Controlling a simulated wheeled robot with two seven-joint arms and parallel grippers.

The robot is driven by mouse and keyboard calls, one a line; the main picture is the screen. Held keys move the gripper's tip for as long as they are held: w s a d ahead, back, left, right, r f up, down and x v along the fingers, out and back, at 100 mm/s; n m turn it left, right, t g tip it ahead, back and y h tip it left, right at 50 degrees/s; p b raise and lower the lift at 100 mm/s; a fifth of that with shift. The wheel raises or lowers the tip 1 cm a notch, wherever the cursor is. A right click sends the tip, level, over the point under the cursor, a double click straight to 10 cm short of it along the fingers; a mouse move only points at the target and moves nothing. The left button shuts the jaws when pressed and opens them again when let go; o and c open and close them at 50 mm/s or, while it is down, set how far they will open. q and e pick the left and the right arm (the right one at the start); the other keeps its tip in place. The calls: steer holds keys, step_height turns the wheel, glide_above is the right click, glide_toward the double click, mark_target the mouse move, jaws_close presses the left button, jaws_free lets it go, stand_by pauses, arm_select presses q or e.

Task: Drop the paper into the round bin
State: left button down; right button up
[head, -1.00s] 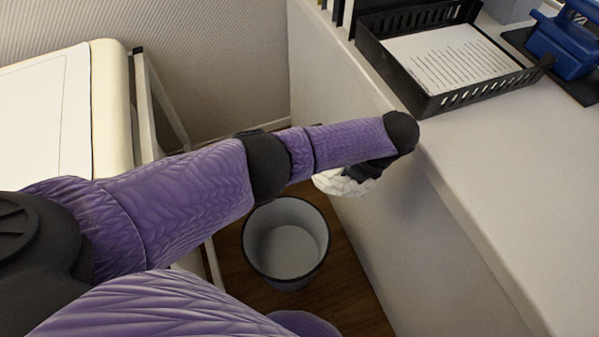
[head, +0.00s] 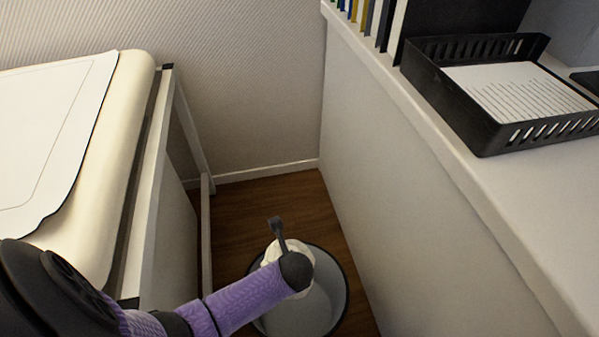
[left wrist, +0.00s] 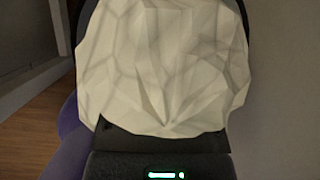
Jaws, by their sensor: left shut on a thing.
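The round bin (head: 338,290) is a grey open bin with a dark rim, standing on the wooden floor in the head view. My left gripper (head: 281,238) is over the bin's far left part and is shut on the crumpled white paper (head: 271,256). The wrist hides part of the paper and of the bin. In the left wrist view the paper (left wrist: 160,65) fills the middle, a faceted pale ball held in front of the palm. I cannot tell the paper's exact height over the rim. My right gripper is not in view.
A white desk (head: 500,200) on the right carries a black tray (head: 490,135) with printed sheets, and books (head: 375,22). A cream table (head: 120,130) with a large sheet stands left. Bare floor (head: 270,205) lies between them, behind the bin.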

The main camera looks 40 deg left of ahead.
arm_select(q)
step_height(320, 180, down, 2)
steer(key=shift+f+b, duration=0.1)
steer(key=shift+b, duration=0.35)
steer(key=shift+r, duration=0.3)
steer(key=c, duration=0.5)
jaws_free()
steer(key=p+v, duration=0.9)
steer(key=v, duration=0.1)
steer(key=shift+w+a, duration=0.1)
steer(key=shift+a, duration=0.05)
steer(key=shift+r, duration=0.1)
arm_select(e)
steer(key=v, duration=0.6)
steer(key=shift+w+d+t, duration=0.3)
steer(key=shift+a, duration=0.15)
